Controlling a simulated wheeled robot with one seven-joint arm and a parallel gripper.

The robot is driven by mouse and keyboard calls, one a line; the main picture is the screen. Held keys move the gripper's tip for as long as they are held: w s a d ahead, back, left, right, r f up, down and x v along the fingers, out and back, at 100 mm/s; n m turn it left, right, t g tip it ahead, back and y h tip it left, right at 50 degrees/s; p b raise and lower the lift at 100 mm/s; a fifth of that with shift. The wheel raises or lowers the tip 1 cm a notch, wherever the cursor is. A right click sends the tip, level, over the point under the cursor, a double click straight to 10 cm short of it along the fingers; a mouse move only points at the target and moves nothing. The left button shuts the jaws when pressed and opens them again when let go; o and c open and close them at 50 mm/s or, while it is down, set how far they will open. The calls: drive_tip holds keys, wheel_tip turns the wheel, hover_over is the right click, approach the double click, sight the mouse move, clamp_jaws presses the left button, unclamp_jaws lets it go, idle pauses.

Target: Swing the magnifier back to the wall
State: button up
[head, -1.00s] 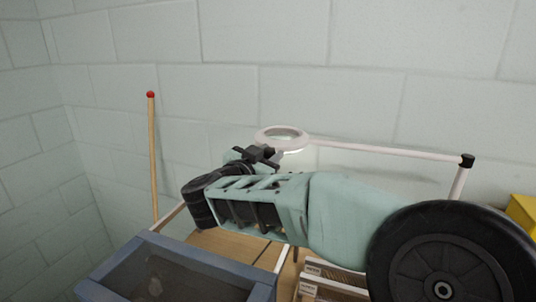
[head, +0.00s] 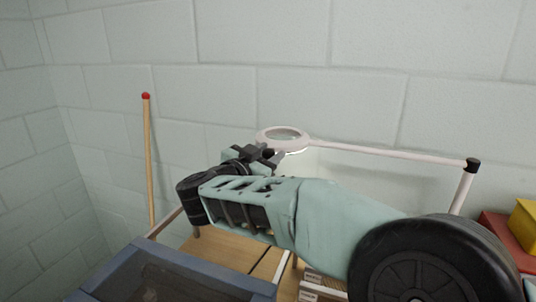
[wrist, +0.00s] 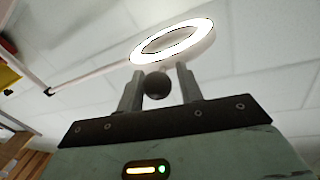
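The magnifier (head: 283,134) is a white ring lamp on a long pale arm (head: 390,154), which runs right to a black joint on an upright post. It hangs in front of the wall in the head view. In the wrist view the lit ring (wrist: 203,42) is just beyond my fingertips, and a dark round knob (wrist: 157,86) shows between the fingers. My gripper (wrist: 160,80) is open, with one finger on each side of the knob. I cannot tell whether either finger touches it. In the head view my gripper (head: 268,156) is just below the ring, partly hiding its near side.
A wooden stick with a red tip (head: 149,160) stands at the left. A blue-grey framed box (head: 150,270) is at the lower left, beside a wooden tabletop (head: 230,250). Yellow (head: 526,222) and red (head: 497,228) boxes stand at the right. The block wall is close behind the magnifier.

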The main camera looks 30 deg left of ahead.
drive_tip(key=shift+w+r, duration=0.2)
drive_tip(key=s+b, duration=0.5)
drive_tip(key=s, duration=1.2)
drive_tip(key=shift+s+d+f+b, duration=0.2)
drive_tip(key=shift+s+f+b, duration=0.05)
drive_tip(key=shift+s+b, duration=0.15)
